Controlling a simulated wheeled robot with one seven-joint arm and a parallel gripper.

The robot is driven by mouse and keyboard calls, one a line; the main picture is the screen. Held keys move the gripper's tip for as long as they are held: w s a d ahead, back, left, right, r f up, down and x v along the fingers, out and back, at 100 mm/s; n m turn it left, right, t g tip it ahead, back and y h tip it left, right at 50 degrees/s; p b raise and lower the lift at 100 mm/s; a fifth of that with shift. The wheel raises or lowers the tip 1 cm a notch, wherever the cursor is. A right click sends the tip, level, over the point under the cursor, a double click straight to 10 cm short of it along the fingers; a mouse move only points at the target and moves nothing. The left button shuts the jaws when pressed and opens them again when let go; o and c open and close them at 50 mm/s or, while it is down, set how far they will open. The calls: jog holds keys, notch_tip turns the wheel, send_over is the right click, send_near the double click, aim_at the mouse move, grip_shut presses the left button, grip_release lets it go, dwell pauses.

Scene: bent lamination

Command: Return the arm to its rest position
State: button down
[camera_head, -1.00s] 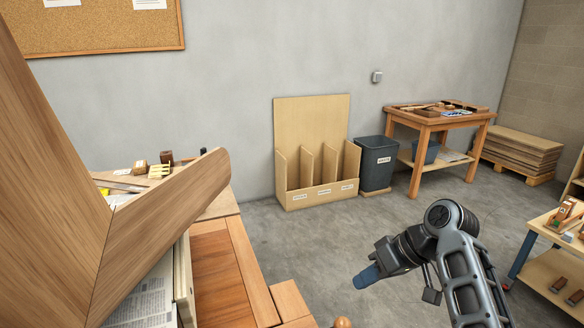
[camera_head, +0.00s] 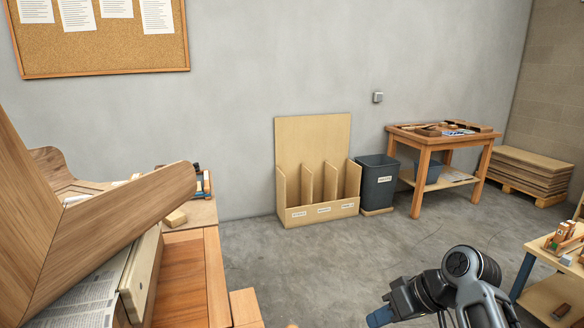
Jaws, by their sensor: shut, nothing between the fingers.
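My gripper (camera_head: 380,316) is at the bottom edge of the picture, right of centre. Its blue tip points down and to the left, and the jaws are shut with nothing held. My dark grey arm rises behind it to a rounded joint and leaves the picture at the bottom right. The gripper shows over the open grey floor, apart from the furniture. A large bent wooden lamination (camera_head: 125,228) fills the left side, well away from the gripper.
A wooden bench (camera_head: 185,270) stands at the left. A slotted plywood rack (camera_head: 320,208), a dark waste bin (camera_head: 378,183) and a wooden table (camera_head: 440,141) stand along the wall. A low shelf unit (camera_head: 545,265) is at the right edge. Floor (camera_head: 310,262) between is clear.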

jog(key=s+f+m+t+h, duration=0.3)
jog(key=s+f+m+t, duration=0.1)
jog(key=s+f, duration=1)
jog(key=s+d+r+m+t+h, duration=0.1)
jog(key=s, duration=0.6)
jog(key=s+d+r+t+h, duration=0.1)
jog(key=s+t, duration=0.1)
jog(key=s, duration=0.6)
jog(key=s+d+r+t+h, duration=0.1)
jog(key=s+r+t, duration=0.3)
jog(key=s+r, duration=1.3)
notch_tip(320, 180, up, 3)
jog(key=shift+s+d+f+n+t+h, duration=0.1)
jog(key=shift+s+d+n+t+h, duration=0.2)
jog(key=shift+s+d+h, duration=0.1)
